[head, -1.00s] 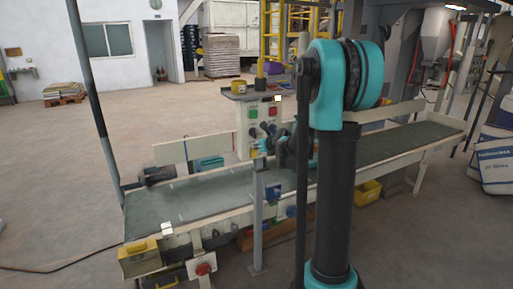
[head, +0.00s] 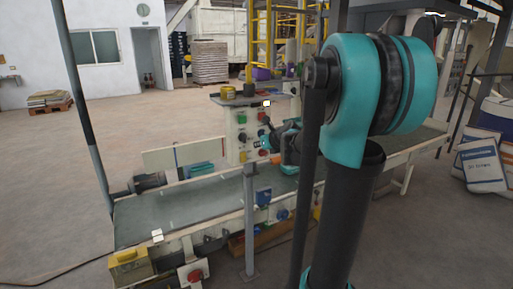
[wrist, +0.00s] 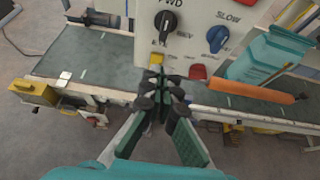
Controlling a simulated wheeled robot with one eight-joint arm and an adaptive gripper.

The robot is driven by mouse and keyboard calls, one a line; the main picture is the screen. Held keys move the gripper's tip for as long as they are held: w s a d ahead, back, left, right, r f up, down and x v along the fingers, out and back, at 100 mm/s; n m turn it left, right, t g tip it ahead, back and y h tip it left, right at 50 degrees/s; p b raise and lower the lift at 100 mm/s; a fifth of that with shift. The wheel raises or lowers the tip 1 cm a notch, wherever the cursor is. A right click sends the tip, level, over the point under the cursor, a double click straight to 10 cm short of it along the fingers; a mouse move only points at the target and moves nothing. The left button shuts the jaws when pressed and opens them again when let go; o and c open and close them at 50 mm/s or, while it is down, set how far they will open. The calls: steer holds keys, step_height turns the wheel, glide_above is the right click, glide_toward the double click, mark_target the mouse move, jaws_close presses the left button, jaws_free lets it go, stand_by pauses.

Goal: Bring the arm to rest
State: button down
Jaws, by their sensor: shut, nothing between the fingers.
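My gripper shows in the wrist view (wrist: 160,88), its dark fingertips together with nothing between them. It is in front of the lower part of the control box (wrist: 200,30), below a black rotary knob (wrist: 166,21) and a blue knob (wrist: 217,38). Whether the fingertips touch the box I cannot tell. In the head view my teal and black arm fills the right centre and reaches back toward the same control box (head: 242,135); the gripper itself is small and hard to make out there.
A conveyor belt (head: 180,205) runs below the box from left to right. A grey post (head: 250,220) stands in front of it. A yellow box (head: 128,266) and a red button (head: 195,274) sit at the near left. Printed sacks (head: 482,163) stand at the right. Open floor lies to the left.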

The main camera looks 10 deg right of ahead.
steer(key=s+f+n+g+h, duration=0.1)
steer(key=s+f+n+g, duration=0.1)
steer(key=s+f+n, duration=0.5)
steer(key=s+f+n+g+h, duration=0.1)
steer(key=s+f+n+g, duration=0.2)
steer(key=s+f+n, duration=0.4)
steer(key=s+f+n+g+h, duration=0.1)
steer(key=s+f+n, duration=0.7)
steer(key=s+n, duration=1)
steer(key=shift+s+g+h, duration=0.4)
steer(key=shift+s+g, duration=0.5)
steer(key=shift+s, duration=0.1)
